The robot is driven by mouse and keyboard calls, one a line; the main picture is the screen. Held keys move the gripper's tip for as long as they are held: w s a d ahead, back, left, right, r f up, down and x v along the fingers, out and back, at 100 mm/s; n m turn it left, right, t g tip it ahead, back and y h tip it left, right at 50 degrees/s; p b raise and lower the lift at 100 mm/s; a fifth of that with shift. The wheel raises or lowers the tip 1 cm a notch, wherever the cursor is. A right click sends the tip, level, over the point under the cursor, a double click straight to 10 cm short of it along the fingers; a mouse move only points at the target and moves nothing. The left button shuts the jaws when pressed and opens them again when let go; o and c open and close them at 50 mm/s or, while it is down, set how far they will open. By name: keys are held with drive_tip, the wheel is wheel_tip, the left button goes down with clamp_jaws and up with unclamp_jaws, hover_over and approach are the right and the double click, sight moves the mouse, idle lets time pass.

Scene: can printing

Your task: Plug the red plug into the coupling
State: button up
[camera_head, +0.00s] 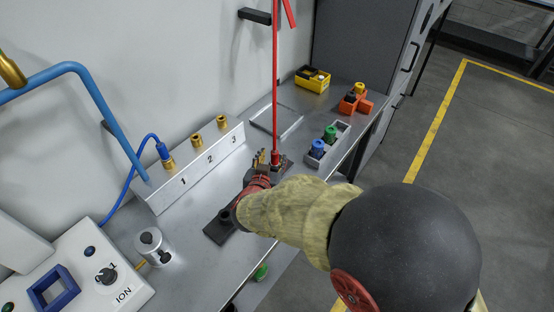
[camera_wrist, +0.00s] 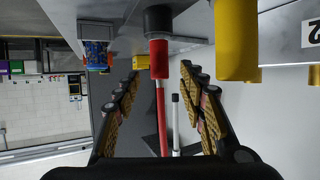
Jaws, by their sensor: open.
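The red plug (camera_head: 276,157) stands upright in a dark holder on the bench, with its red hose (camera_head: 275,80) rising from it. In the wrist view, which looks upside down, the red plug (camera_wrist: 158,58) sits against a black socket. My gripper (camera_head: 266,164) is at the plug. In the wrist view its open fingers (camera_wrist: 162,78) lie to either side of the plug's line, with gaps on both sides. Brass couplings marked 1 (camera_head: 169,163), 2 (camera_head: 196,140) and 3 (camera_head: 222,121) line the white strip. A blue plug (camera_head: 163,151) is at coupling 1; 2 and 3 look empty.
A grey cylinder (camera_head: 152,246) and a control panel (camera_head: 95,270) are at lower left. The wall runs close behind the strip.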

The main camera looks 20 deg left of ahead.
sight(274, 157)
drive_tip(key=x, duration=0.2)
drive_tip(key=b+x, duration=0.1)
drive_tip(key=shift+w+f, duration=0.2)
drive_tip(key=shift+f, duration=0.25)
drive_tip(key=shift+w+b, duration=0.3)
drive_tip(key=shift+c, duration=0.5)
clamp_jaws()
